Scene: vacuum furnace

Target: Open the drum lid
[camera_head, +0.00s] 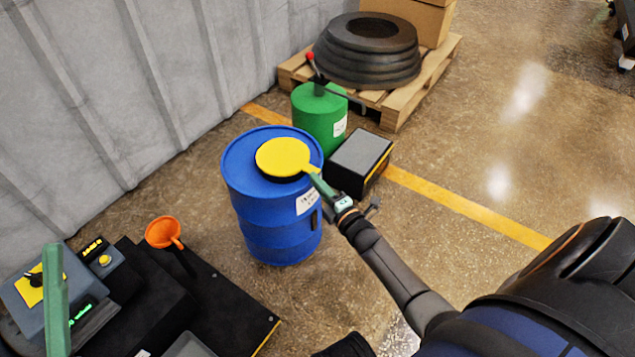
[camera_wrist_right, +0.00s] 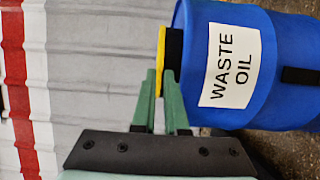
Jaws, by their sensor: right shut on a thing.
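A blue drum (camera_head: 275,225) stands upright on the floor, with a round yellow lid (camera_head: 283,155) lying flat on its top. In the right wrist view the drum (camera_wrist_right: 285,75) appears sideways, and the lid (camera_wrist_right: 161,55) shows edge-on beside a black collar (camera_wrist_right: 174,48). My right gripper (camera_head: 318,184) is at the lid's near right edge, shut on its tab; its green fingers (camera_wrist_right: 164,95) hide most of the tab. A green bar at the lower left looks like a finger of my left gripper (camera_head: 55,300); its jaw state is hidden.
A green canister (camera_head: 318,120) and a dark box (camera_head: 358,158) stand close behind the drum. A pallet (camera_head: 400,108) with stacked black rings (camera_head: 368,62) is beyond. An orange funnel (camera_head: 163,232) is at left. Floor at right is clear.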

